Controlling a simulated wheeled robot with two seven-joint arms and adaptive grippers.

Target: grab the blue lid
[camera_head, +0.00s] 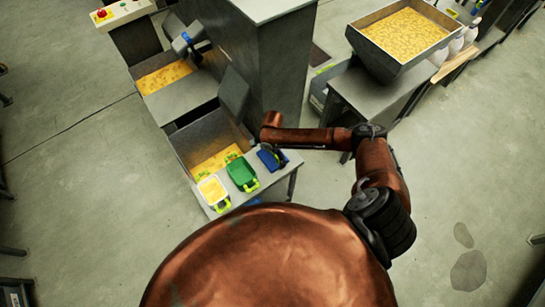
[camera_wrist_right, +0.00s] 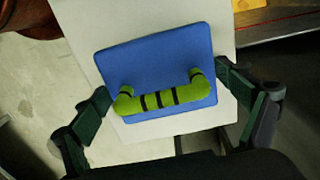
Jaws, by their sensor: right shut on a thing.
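The blue lid (camera_head: 274,160) is at the right end of the row on the small grey table, under my right gripper (camera_head: 270,148) in the head view. In the right wrist view the blue lid (camera_wrist_right: 150,65) lies flat on a pale surface, with its green, black-banded handle (camera_wrist_right: 160,98) facing the camera. My right gripper (camera_wrist_right: 165,98) has one finger at each side of the lid and is shut on it. Contact at the fingertips is hard to make out. My left gripper is not in view.
Behind is a grey machine (camera_head: 265,50) with a hopper. A large tray of yellow pieces (camera_head: 405,35) stands at the upper right.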

